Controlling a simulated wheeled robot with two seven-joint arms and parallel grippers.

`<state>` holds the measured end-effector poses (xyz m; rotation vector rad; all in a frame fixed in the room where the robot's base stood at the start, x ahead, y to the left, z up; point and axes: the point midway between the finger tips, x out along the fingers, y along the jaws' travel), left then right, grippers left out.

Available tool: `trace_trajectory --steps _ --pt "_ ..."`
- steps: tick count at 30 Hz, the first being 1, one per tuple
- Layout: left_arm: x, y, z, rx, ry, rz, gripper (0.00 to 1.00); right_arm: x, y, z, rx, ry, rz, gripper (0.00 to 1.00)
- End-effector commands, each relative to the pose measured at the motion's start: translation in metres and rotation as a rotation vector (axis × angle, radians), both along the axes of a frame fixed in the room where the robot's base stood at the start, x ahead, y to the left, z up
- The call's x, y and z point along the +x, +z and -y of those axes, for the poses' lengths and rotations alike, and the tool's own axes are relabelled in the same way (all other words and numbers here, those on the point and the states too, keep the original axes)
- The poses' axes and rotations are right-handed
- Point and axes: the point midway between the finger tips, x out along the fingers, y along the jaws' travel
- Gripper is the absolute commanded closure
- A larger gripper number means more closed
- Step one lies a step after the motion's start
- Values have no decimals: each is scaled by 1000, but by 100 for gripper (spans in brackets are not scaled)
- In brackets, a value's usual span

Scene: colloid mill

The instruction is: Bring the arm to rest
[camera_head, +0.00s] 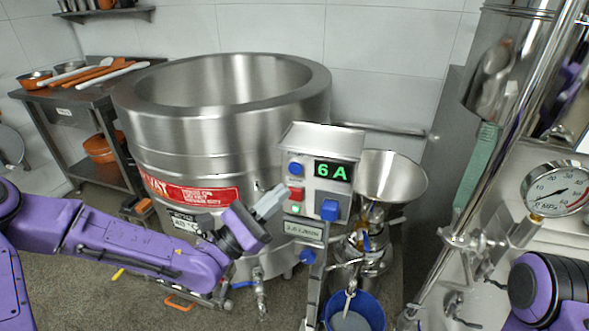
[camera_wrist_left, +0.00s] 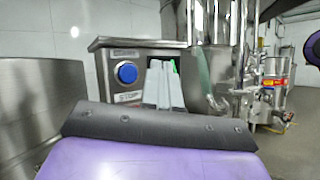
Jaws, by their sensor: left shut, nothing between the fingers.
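My left arm comes in from the left in the head view, purple, with its gripper (camera_head: 272,201) in front of the control box. The left gripper is shut and empty, its grey fingers together. In the left wrist view the closed fingers (camera_wrist_left: 163,86) point at the control box (camera_wrist_left: 130,72), beside its blue button (camera_wrist_left: 127,73). Whether the fingertips touch the box I cannot tell. In the head view the control box (camera_head: 316,140) shows a green "6A" display, with a red button and a blue knob (camera_head: 329,210). My right arm shows at the lower right; its gripper is out of view.
A large steel kettle (camera_head: 220,95) stands behind the left arm. A steel funnel (camera_head: 392,178) sits on the mill right of the box, with a blue bucket (camera_head: 366,303) below. A pressure gauge (camera_head: 556,188) and pipes stand at right, a side table (camera_head: 70,95) at left.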

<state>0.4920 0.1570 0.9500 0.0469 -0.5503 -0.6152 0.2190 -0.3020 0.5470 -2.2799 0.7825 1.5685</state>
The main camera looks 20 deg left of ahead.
Motion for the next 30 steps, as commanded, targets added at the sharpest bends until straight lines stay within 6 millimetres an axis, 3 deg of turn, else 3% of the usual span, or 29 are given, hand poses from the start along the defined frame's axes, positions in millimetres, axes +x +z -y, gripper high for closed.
trace_trajectory --steps 7,11,14,17,18,20,21,24,27,30 --pt "0 0 0 32 21 24 100 0 0 0 0 0 0 52" --pt "10 -9 -6 249 210 127 100 0 0 0 0 0 0 52" --pt "25 -46 -20 583 438 122 100 0 0 0 0 0 0 52" --pt "20 -125 -27 1057 516 38 100 0 3 0 0 0 0 52" --pt "10 -161 -32 1260 496 3 100 0 4 0 0 0 0 52" --pt "-13 -211 -41 1536 422 -43 100 0 6 0 0 0 0 52" --pt "-32 -241 -49 1709 348 -66 100 0 8 0 0 0 0 52" --pt "-93 -306 -76 2088 93 -115 100 0 11 0 0 0 0 52" --pt "-162 -347 -108 2370 -209 -154 100 0 15 0 0 0 0 52" --pt "-220 -366 -136 2526 -446 -211 100 0 18 0 0 0 0 52"
